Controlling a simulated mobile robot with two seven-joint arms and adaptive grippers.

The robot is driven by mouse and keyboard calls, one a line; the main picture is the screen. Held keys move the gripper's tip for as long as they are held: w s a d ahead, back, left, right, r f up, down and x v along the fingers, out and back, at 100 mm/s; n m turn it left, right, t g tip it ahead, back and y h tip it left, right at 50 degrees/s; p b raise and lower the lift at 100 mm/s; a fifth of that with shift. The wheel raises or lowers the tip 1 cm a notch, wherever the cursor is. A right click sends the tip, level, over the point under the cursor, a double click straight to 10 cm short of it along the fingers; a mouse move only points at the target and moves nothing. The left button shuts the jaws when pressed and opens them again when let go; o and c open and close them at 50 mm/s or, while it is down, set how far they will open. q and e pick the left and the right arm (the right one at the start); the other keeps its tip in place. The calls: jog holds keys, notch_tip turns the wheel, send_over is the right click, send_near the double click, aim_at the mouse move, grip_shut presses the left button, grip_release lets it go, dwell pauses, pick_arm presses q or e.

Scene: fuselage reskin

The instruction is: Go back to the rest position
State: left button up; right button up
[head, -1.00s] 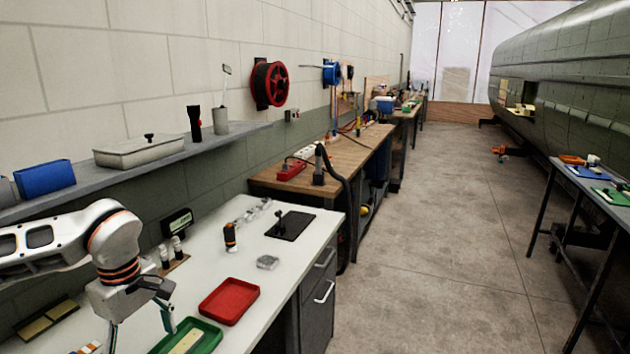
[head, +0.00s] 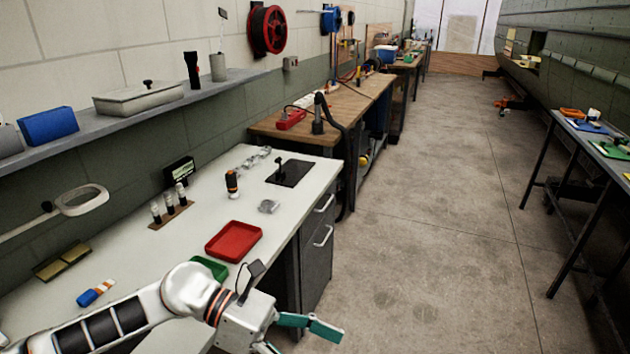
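My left arm comes in from the lower left, low over the front of the white workbench (head: 125,264). My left gripper (head: 303,341) is past the bench's front edge, in front of the drawers and over the floor. Its teal fingers are spread apart with nothing seen between them; the lower finger is partly cut off by the picture's bottom edge. The green tray (head: 209,267) is mostly hidden behind my arm. The red tray (head: 234,240) lies behind it on the bench. My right gripper is not in view.
A black-and-orange tool (head: 232,184), a black plate (head: 291,173) and a blue-and-white item (head: 95,292) are on the bench. A ring lamp (head: 82,200) stands at left. A dark table (head: 590,140) is at right. The floor (head: 430,240) between is clear.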

pick_arm(q)
jog(key=w+d+r+n+t+h, duration=0.1)
jog(key=w+r+n+t+h, duration=0.2)
jog(key=n, duration=0.4)
jog(key=w+d+r+n+t+h, duration=0.1)
jog(key=w+r+n+t+h, duration=0.1)
jog(key=n+t+h, duration=0.4)
jog(key=w+a+f+n+t+y, duration=0.3)
jog(key=a+f+n+t+y, duration=0.25)
jog(key=n, duration=0.45)
jog(key=w+a+f+n+t+y, duration=0.35)
jog(key=f+n+t+y, duration=0.2)
jog(key=n, duration=0.55)
jog(key=s+a+f+n+g+y, duration=0.2)
jog(key=s+a+f+n+y, duration=0.2)
jog(key=s+a+f+n, duration=0.3)
jog(key=s+a+f+n+g+y, duration=0.3)
jog(key=s+a+f+n+y, duration=0.2)
jog(key=f, duration=1.2)
jog(key=s+a+n, duration=0.2)
jog(key=a, duration=0.1)
jog(key=shift+s, duration=0.3)
